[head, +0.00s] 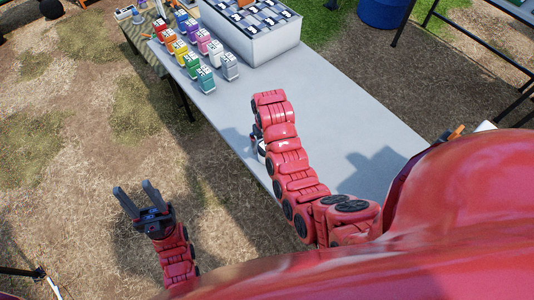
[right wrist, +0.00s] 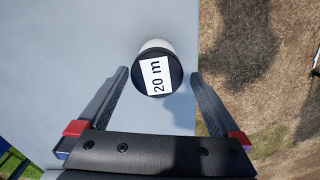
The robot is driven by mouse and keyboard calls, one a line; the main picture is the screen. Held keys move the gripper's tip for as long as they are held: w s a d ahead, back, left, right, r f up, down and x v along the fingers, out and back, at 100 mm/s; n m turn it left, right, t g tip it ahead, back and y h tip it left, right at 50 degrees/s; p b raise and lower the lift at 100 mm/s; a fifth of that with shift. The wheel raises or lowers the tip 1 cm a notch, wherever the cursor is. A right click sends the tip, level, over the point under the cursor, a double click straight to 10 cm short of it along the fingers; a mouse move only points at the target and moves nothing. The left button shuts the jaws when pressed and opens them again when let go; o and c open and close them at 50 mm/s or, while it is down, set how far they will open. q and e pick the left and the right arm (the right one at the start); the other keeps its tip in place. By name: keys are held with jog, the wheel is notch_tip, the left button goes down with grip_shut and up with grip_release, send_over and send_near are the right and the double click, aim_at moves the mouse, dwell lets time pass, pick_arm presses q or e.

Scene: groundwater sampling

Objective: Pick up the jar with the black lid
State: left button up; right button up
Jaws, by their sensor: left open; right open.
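The jar with the black lid (right wrist: 147,88) stands upright on the grey table and shows from above in the right wrist view. My right gripper (right wrist: 159,74) is open, with one finger on each side of the jar and a gap to both. In the head view, the jar (head: 261,148) shows only in part at the table's near edge, behind my right arm, and the right gripper is mostly hidden there. My left gripper (head: 137,189) is open and empty over the ground, left of the table.
The grey table (head: 330,105) has bare room right of my right arm. Several coloured bottles (head: 193,45) stand in rows at its far end, beside a white box with a compartmented top (head: 262,42). A blue barrel (head: 383,12) stands beyond.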

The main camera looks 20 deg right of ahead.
jog(key=shift+w+d+f+p, duration=0.1)
jog(key=shift+f+p, duration=0.4)
jog(key=shift+p, duration=0.15)
notch_tip(320, 180, down, 3)
jog(key=shift+w+d+r+p, duration=0.1)
jog(key=shift+w+r+p, duration=0.05)
jog(key=shift+p, duration=0.5)
jog(key=shift+f, duration=0.7)
jog(key=c, duration=1.5)
jog(key=shift+r, duration=0.15)
